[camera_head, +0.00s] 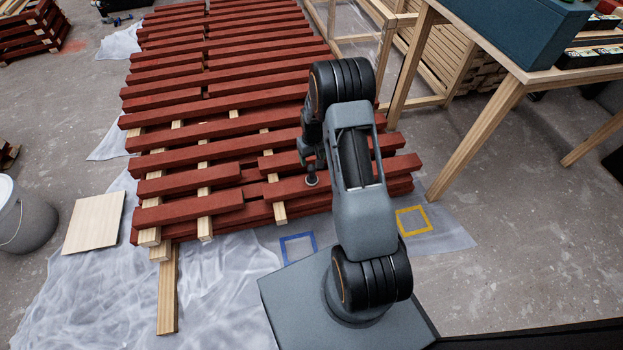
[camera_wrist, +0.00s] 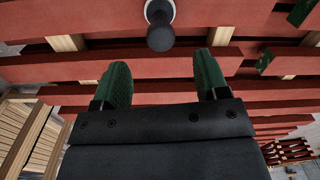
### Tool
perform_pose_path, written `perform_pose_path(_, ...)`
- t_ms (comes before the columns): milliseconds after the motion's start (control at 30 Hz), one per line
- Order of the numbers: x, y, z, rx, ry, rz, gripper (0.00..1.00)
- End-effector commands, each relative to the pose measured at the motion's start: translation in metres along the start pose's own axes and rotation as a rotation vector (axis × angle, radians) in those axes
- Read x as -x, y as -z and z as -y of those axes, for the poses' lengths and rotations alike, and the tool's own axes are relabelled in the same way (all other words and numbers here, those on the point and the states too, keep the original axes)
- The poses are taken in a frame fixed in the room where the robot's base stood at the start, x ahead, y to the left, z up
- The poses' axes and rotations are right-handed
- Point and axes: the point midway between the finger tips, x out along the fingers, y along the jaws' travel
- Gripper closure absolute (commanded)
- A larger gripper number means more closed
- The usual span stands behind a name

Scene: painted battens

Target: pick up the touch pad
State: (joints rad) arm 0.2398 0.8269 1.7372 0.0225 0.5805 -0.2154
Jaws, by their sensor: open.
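A small dark round knob on a pale disc, which looks like the touch pad (camera_wrist: 160,36), is at the top middle of the wrist view. It rests against a red batten. In the head view it shows as a small dark piece (camera_head: 311,180) at the near right part of the batten stack. My gripper (camera_wrist: 162,68) is open, with two green fingers apart and nothing between them. The knob lies beyond the fingertips, roughly centred between them and apart from both. In the head view my gripper is mostly hidden by my arm.
Red battens (camera_head: 220,128) lie in a gapped stack over pale wooden strips. A table (camera_head: 475,105) with a blue box (camera_head: 525,32) stands at the right. A bucket (camera_head: 22,215) and a pale board (camera_head: 93,222) are at the left. Plastic sheeting (camera_head: 215,290) covers the floor in front.

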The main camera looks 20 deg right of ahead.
Motion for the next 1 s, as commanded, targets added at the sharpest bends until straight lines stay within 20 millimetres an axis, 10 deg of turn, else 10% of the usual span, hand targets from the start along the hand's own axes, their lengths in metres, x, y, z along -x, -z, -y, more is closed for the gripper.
perform_pose_path(1000,-0.076,0.003,0.0,0.0,0.0,-0.001,0.32)
